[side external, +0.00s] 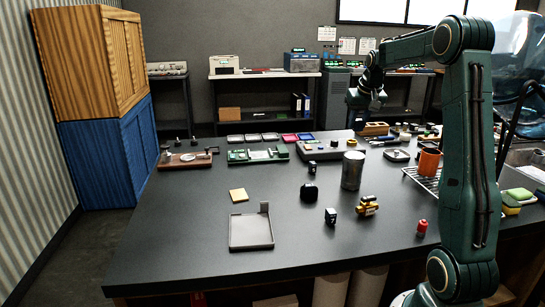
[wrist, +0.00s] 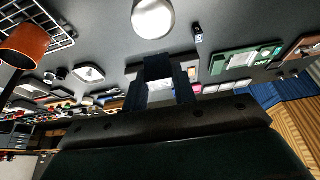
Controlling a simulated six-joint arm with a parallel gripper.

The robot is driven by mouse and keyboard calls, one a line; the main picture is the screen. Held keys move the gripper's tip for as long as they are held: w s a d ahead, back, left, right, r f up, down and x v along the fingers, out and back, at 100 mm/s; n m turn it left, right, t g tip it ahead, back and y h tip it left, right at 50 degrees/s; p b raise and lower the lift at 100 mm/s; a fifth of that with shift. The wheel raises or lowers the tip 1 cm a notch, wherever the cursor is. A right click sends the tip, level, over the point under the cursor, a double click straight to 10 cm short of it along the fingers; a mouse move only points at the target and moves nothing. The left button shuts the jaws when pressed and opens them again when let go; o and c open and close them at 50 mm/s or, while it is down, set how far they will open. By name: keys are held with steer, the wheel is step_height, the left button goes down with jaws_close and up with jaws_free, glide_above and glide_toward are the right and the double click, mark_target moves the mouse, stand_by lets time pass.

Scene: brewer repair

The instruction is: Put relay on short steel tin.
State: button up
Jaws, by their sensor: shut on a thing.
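My gripper (side external: 370,100) hangs high over the back of the bench in the side view. In the wrist view its two dark fingers (wrist: 160,95) are shut on a small greyish block (wrist: 158,68), which appears to be the relay; its details are too dark to read. The held block is not clear in the side view. A plain steel tin (side external: 352,170) stands upright on the bench, nearer the camera than my gripper and well below it. Its bright round top shows at the upper edge of the wrist view (wrist: 153,18). The block is apart from the tin.
Near the tin are a small dark part (side external: 312,168), a black rounded object (side external: 309,192), a black cube (side external: 331,215) and a yellow part (side external: 367,206). A control box (side external: 330,150) lies behind. An orange cup (side external: 429,161) stands on a wire rack at right. The front left bench is mostly clear.

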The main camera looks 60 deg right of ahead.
mark_target(360, 123)
steer(key=shift+f, duration=1.55)
steer(key=shift+f, duration=2.1)
steer(key=shift+f, duration=0.1)
steer(key=o, duration=0.9)
steer(key=shift+o, duration=0.2)
steer(key=v, duration=1.2)
